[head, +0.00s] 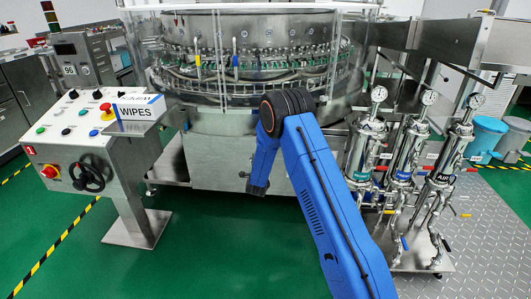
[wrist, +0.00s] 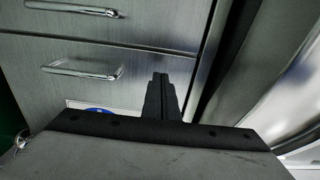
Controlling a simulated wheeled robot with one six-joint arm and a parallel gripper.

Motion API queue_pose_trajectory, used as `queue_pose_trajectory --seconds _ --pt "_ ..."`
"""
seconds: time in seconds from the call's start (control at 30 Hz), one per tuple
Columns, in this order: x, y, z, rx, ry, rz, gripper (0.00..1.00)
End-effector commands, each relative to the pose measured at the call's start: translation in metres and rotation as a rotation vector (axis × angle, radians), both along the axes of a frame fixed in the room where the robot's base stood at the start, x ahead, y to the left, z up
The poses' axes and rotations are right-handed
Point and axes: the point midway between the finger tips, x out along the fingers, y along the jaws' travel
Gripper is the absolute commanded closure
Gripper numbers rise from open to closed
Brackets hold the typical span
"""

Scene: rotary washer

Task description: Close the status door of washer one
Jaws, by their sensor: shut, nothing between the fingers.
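The rotary washer (head: 240,50) stands at the back centre of the head view, with a clear guard around its carousel and a steel cabinet (head: 212,160) below. In the wrist view, steel fronts carry an upper bar handle (wrist: 75,8) and a lower bar handle (wrist: 82,72). I cannot tell which panel is the status door, or whether it is open. My gripper (wrist: 160,77) is shut and empty, pointing at the steel front right of the lower handle; contact cannot be told. In the head view my blue arm hides it and part of the cabinet.
A control console (head: 85,140) with a red "1" tag and a WIPES box (head: 138,107) stands left. Several steel filter housings (head: 405,150) with gauges stand right. Green floor (head: 200,250) is clear in front. A blue-marked label (wrist: 97,108) shows below the lower handle.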

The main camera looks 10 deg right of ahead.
Motion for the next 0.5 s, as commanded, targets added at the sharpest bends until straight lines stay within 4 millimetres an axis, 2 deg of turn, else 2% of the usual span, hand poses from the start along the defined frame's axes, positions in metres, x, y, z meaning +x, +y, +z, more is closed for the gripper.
queue_pose_trajectory --seconds 0.5 --pt "-0.067 0.023 0.000 -0.001 0.000 0.001 1.00"
